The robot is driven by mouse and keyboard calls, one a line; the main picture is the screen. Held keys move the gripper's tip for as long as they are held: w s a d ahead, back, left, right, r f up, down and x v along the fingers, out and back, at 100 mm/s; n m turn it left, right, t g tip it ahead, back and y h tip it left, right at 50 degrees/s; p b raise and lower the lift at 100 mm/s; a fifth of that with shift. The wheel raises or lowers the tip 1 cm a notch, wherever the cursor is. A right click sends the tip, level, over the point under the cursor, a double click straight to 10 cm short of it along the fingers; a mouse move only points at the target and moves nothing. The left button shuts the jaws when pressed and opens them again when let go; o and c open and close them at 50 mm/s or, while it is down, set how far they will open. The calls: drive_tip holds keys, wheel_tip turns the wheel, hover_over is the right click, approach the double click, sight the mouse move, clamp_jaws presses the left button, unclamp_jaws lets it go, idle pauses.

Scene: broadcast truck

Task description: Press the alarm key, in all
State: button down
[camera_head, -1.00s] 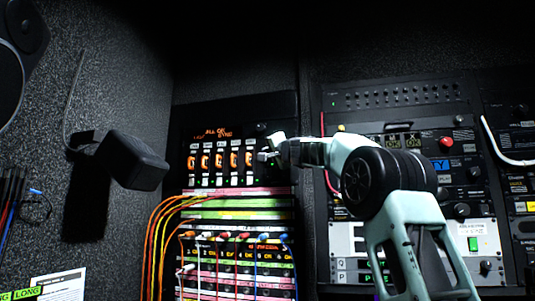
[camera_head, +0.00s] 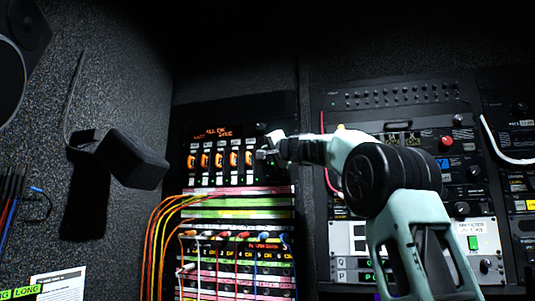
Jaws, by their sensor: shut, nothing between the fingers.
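The black rack unit (camera_head: 190,112) at centre left has a small orange text display (camera_head: 218,133) and a row of several orange-lit modules (camera_head: 219,160). My gripper (camera_head: 265,152) reaches in from the right, fingers shut and empty, at the right end of that row. Its tips are in front of the unit's face; I cannot tell whether they touch it. No key can be read as the alarm key at this size, and the gripper hides part of the face there.
Orange and yellow cables (camera_head: 158,235) hang beside a patch panel (camera_head: 240,203) below the unit. A black box (camera_head: 133,158) juts from the left wall. Another rack (camera_head: 390,95) with a red button (camera_head: 445,143) stands behind my arm on the right.

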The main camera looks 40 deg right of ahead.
drive_tip(key=shift+a, duration=0.1)
drive_tip(key=a, duration=0.1)
drive_tip(key=s+a+b, duration=0.1)
drive_tip(key=s+a, duration=0.1)
drive_tip(key=a, duration=0.1)
drive_tip(key=shift+s+a+b, duration=0.1)
drive_tip(key=shift+s+b, duration=0.15)
drive_tip(key=shift+b, duration=0.1)
idle(0.7)
